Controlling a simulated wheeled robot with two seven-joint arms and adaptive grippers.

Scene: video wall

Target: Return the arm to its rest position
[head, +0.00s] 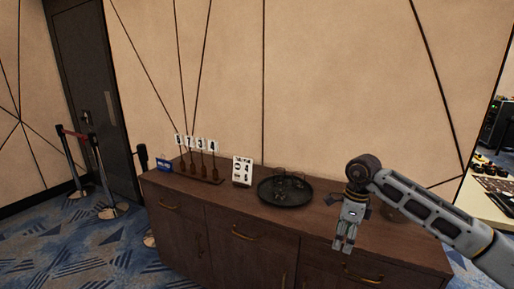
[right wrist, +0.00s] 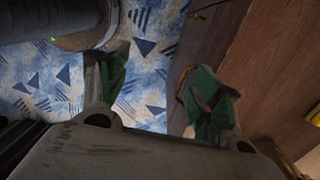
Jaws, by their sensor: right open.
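My right arm (head: 428,205) comes in from the right in the head view. Its gripper (head: 343,247) hangs pointing down in front of the right part of the wooden cabinet (head: 225,222). In the right wrist view the two green-padded fingers (right wrist: 160,85) stand apart with nothing between them. The gripper is open and empty. Blue carpet and the cabinet's wooden front show beyond the fingers. My left gripper is in neither view.
On the cabinet top are a round black tray (head: 286,203) with glasses, a white sign (head: 242,171), a stand with several numbered cards (head: 203,170) and a blue card (head: 164,164). Rope posts (head: 105,185) stand at left. A pale desk (head: 485,205) is at right.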

